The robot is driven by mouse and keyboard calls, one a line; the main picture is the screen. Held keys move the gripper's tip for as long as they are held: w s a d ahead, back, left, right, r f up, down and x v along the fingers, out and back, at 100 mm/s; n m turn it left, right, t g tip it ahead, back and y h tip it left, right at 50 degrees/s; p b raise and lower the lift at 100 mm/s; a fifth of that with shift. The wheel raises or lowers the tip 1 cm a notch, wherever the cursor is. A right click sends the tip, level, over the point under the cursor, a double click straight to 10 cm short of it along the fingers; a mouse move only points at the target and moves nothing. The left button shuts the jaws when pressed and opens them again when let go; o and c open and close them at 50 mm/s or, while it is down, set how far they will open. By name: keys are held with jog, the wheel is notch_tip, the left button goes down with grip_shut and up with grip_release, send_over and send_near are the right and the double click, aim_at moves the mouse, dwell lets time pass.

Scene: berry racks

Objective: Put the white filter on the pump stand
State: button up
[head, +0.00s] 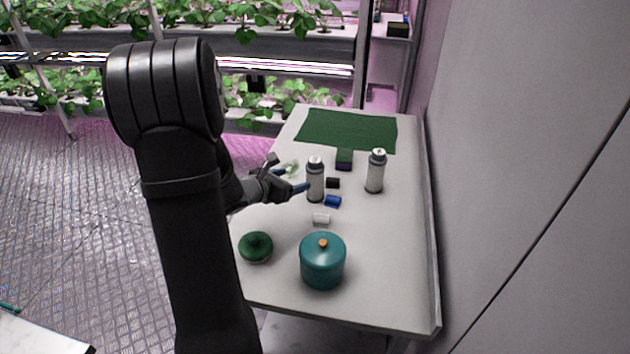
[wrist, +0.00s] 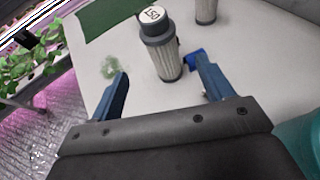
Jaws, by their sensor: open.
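A whitish ribbed filter cartridge (head: 315,184) with a grey cap stands upright in mid-table. In the wrist view this cartridge (wrist: 165,55) shows a label on top. A second, similar cartridge (head: 376,174) stands to its right, partly cut off at the top of the wrist view (wrist: 206,10). My gripper (head: 288,174) is open, its blue fingers beside the nearer cartridge. In the wrist view my gripper (wrist: 161,70) has one finger on each side of the cartridge in the picture, with nothing visibly held. I cannot tell which thing is the pump stand.
A teal lidded pot (head: 322,268) and a green dome (head: 255,248) stand at the near end. Small black (head: 333,183), blue (head: 332,201) and white (head: 321,220) pieces lie mid-table. A dark block (head: 344,159) sits before a green mat (head: 350,130). A wall borders the right.

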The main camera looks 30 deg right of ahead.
aim_at(315, 160)
jog(key=x, duration=1.1)
jog(key=shift+d, duration=0.45)
jog(key=c, duration=1.2)
notch_tip(315, 160, up, 5)
jog(key=shift+f, duration=0.2)
jog(key=s+d+r, duration=0.3)
jog(key=s+r, duration=0.3)
jog(key=s, duration=0.5)
jog(key=shift+d+r, duration=0.25)
jog(key=shift+d, duration=0.1)
